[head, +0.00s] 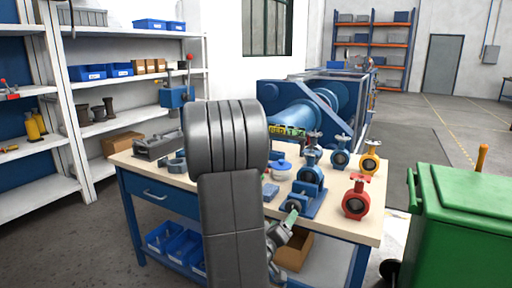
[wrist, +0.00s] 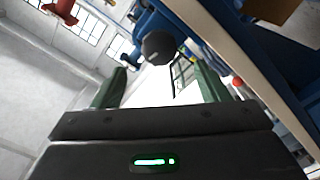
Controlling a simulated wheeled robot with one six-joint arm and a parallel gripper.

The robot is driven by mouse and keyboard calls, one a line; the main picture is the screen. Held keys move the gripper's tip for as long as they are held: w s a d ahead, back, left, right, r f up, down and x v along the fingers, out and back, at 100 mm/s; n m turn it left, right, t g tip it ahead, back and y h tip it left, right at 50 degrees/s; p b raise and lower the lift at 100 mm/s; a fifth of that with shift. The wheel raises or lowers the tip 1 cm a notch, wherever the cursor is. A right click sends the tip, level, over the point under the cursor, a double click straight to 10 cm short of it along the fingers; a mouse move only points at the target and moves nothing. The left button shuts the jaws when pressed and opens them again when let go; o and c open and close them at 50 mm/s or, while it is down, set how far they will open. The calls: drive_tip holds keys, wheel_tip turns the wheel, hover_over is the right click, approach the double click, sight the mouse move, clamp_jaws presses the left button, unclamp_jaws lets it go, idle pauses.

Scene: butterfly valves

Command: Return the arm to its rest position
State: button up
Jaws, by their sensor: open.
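My arm rises in front of the workbench (head: 375,190) in the head view and hides part of its top. My gripper (head: 289,218) is low at the bench's front edge, partly hidden behind my arm. In the wrist view my gripper (wrist: 160,85) shows two green fingers spread apart, with nothing held between them. On the bench stand a red butterfly valve (head: 356,198), a yellow valve (head: 370,158) and several blue valves (head: 340,158). One blue valve (head: 311,176) sits on a blue stand. The wrist view is strongly tilted; a red part (wrist: 62,10) shows at its top left.
A green bin (head: 465,215) stands right of the bench. White shelves (head: 140,85) line the left wall. Blue machinery (head: 305,100) stands behind the bench. Blue crates (head: 175,245) and a cardboard box (head: 294,252) are under the tabletop. Open floor (head: 440,130) lies at the back right.

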sight(291, 209)
drive_tip(key=v, duration=0.6)
drive_tip(key=x, duration=1.3)
drive_tip(key=shift+w+d, duration=0.2)
drive_tip(key=shift+w, duration=0.1)
drive_tip(key=shift+w+d+f+b, duration=0.15)
drive_tip(key=shift+w+b, duration=0.15)
drive_tip(key=shift+b, duration=0.3)
drive_tip(key=shift+s+m+b, duration=0.1)
drive_tip(key=shift+m+b, duration=0.7)
drive_tip(key=shift+m, duration=0.4)
drive_tip(key=m+b, duration=0.5)
drive_tip(key=m, duration=0.1)
drive_tip(key=shift+m+b, duration=0.3)
drive_tip(key=shift+b, duration=0.1)
drive_tip(key=p+v, duration=0.2)
drive_tip(key=v, duration=1.1)
drive_tip(key=shift+s+p, duration=0.15)
drive_tip(key=shift+p, duration=0.15)
drive_tip(key=shift+r, duration=0.2)
